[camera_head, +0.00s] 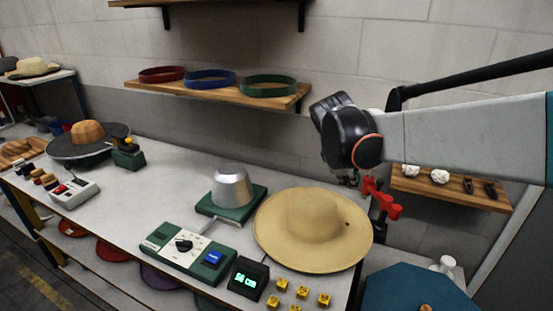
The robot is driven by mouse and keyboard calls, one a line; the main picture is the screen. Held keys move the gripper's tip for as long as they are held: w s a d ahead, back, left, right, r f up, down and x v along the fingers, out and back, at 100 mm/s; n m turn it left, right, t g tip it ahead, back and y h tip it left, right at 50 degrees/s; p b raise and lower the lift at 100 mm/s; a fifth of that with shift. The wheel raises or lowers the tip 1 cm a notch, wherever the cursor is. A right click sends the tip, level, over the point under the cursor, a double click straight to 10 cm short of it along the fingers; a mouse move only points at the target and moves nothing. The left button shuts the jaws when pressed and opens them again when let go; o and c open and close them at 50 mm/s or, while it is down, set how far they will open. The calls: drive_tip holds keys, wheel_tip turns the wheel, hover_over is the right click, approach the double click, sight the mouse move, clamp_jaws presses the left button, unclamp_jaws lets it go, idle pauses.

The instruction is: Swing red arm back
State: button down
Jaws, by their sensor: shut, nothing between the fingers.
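The red arm (382,197) is a short, lumpy red piece at the right of the bench, on a dark upright beside the straw hat. My arm reaches in from the right, and its black wrist hangs above and to the left of the red arm. My gripper (349,180) shows only as a small dark part below the wrist, close to the red arm's upper left end. It is shut and empty. I cannot tell whether it touches the red arm.
A wide straw hat (311,230) lies on the bench just left of the red arm. A metal block (231,186) on a green base, a green control box (188,246) and a display (248,279) stand nearby. A wooden shelf (452,188) is behind to the right.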

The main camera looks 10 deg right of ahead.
sight(381, 195)
drive_tip(key=w+d+f+n+h, duration=0.1)
drive_tip(key=w+f+n, duration=0.1)
drive_tip(key=w, duration=0.3)
drive_tip(key=w+d+f+n+g+h, duration=0.1)
drive_tip(key=w+f+n, duration=0.2)
drive_tip(key=w, duration=0.3)
drive_tip(key=w+d+f+n+g+h+p, duration=0.1)
drive_tip(key=w+f+n+h, duration=0.1)
drive_tip(key=w+f, duration=0.3)
drive_tip(key=shift+w+d+n, duration=0.1)
drive_tip(key=shift+w+n, duration=0.05)
drive_tip(key=shift+n, duration=0.25)
drive_tip(key=shift+w+d+f+g, duration=0.1)
drive_tip(key=shift+w+f+g, duration=0.2)
drive_tip(key=shift+f, duration=0.15)
drive_tip(key=w+d+f+b, duration=0.1)
drive_tip(key=d+f+b, duration=0.2)
drive_tip(key=d+f, duration=0.4)
drive_tip(key=shift+w+d+n, duration=0.25)
drive_tip(key=shift+d+n, duration=0.05)
drive_tip(key=shift+d, duration=1.65)
drive_tip(key=shift+w+a, duration=0.1)
drive_tip(key=shift+w, duration=0.05)
